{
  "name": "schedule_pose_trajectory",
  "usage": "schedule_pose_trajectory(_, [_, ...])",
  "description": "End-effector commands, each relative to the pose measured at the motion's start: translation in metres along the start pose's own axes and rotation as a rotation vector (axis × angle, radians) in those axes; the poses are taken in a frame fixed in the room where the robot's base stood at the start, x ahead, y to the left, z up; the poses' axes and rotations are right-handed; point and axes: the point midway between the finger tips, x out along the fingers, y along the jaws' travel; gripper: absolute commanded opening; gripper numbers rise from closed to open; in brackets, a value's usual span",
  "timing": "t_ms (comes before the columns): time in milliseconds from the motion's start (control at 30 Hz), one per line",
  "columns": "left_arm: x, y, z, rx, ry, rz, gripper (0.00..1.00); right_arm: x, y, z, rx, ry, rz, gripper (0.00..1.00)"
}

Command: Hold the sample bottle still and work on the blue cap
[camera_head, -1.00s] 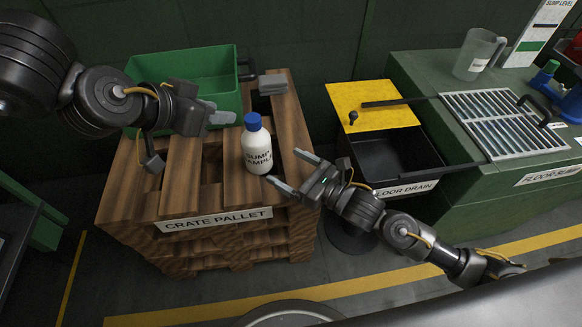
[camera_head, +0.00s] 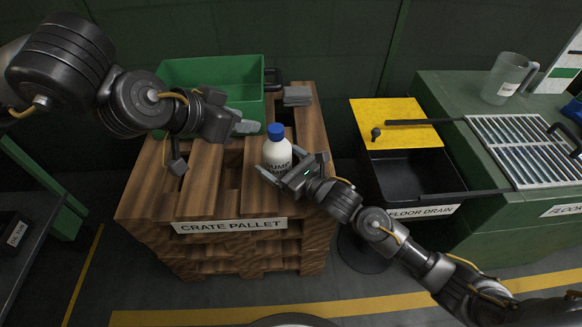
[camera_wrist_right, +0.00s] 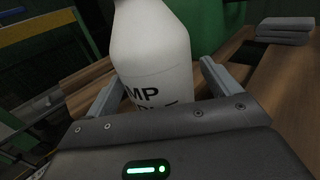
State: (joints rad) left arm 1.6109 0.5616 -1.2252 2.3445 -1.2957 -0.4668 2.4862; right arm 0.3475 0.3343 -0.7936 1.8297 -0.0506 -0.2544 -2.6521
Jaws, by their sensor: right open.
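The right wrist view shows the bottle (camera_wrist_right: 152,50) between the spread fingers of that gripper (camera_wrist_right: 160,78), with the cap out of frame. Contact with the bottle cannot be made out. My left gripper (camera_head: 247,127) is just left of the cap, at about its height in the picture. Its finger gap cannot be made out.
A green bin (camera_head: 212,80) stands at the back of the pallet behind my left gripper. Grey folded cloths or pads (camera_head: 297,96) lie at the pallet's back right. A black drain box (camera_head: 412,175) with a yellow panel (camera_head: 395,122) is to the right.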

Motion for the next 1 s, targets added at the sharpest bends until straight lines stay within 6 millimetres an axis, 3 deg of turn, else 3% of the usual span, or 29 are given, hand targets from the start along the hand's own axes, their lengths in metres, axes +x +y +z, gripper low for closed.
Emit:
schedule_pose_trajectory(400, [0.0000, 0.0000, 0.0000, 0.000, 0.000, 0.000, 0.36, 0.0086, 0.0005, -0.0001, 0.000, 0.000, 0.001, 0.89])
schedule_pose_trajectory(833, [0.0000, 0.0000, 0.0000, 0.000, 0.000, 0.000, 0.36, 0.0084, 0.0004, 0.0000, 0.001, 0.000, 0.001, 0.34])
schedule_pose_trajectory(867, [0.0000, 0.0000, 0.0000, 0.000, 0.000, 0.000, 0.36, 0.0084, 0.0003, 0.0000, 0.001, 0.000, 0.001, 0.60])
schedule_pose_trajectory(1000, [0.0000, 0.0000, 0.0000, 0.000, 0.000, 0.000, 0.36, 0.0083, 0.0003, 0.0000, 0.001, 0.000, 0.001, 0.42])
